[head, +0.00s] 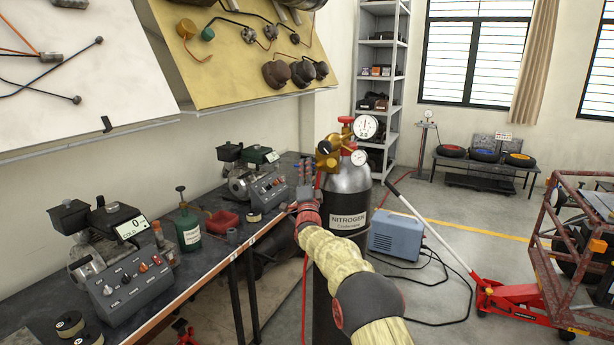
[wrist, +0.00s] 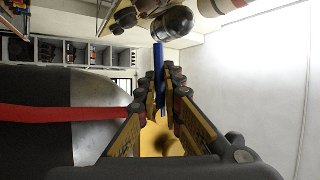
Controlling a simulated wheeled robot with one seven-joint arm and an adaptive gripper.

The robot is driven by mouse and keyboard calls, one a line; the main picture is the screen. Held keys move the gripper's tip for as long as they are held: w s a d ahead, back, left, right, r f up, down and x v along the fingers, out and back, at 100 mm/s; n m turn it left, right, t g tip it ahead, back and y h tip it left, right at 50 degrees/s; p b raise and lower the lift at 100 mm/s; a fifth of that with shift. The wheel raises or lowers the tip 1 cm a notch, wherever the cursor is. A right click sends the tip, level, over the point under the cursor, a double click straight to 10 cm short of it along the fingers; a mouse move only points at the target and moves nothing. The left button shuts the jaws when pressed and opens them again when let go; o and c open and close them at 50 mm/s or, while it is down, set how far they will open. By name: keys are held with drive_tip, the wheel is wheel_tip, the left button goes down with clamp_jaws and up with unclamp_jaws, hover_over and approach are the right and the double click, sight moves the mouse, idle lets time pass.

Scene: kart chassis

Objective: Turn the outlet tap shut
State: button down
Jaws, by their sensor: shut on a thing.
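My gripper (head: 304,172) is at the left side of the nitrogen cylinder (head: 352,196), close to the brass regulator (head: 328,150). In the wrist view my gripper (wrist: 161,80) has both fingers closed around a narrow blue bar, which looks like the handle of the outlet tap (wrist: 158,58). The bar stands lengthwise between the fingers and sticks out past their tips. A yellow-brass surface (wrist: 160,146) shows behind the fingers. In the head view the tap itself is hidden or too small to tell.
The workbench (head: 150,312) with scales and a green bottle (head: 188,230) runs along the left. A red hose (wrist: 60,113) crosses in front of the cylinder in the wrist view. A blue-grey box (head: 395,235) and a red floor jack (head: 510,298) stand right of the cylinder.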

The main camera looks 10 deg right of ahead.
drive_tip(key=shift+d+r, duration=0.15)
drive_tip(key=shift+r, duration=0.05)
drive_tip(key=c, duration=1.9)
unclamp_jaws()
drive_tip(key=shift+d, duration=0.1)
drive_tip(key=shift+f, duration=0.1)
drive_tip(key=shift+s+f, duration=0.1)
drive_tip(key=shift+s+a+f, duration=0.15)
drive_tip(key=shift+s+a, duration=0.05)
drive_tip(key=v, duration=1.1)
drive_tip(key=shift+s+f, duration=0.1)
drive_tip(key=shift+s, duration=0.05)
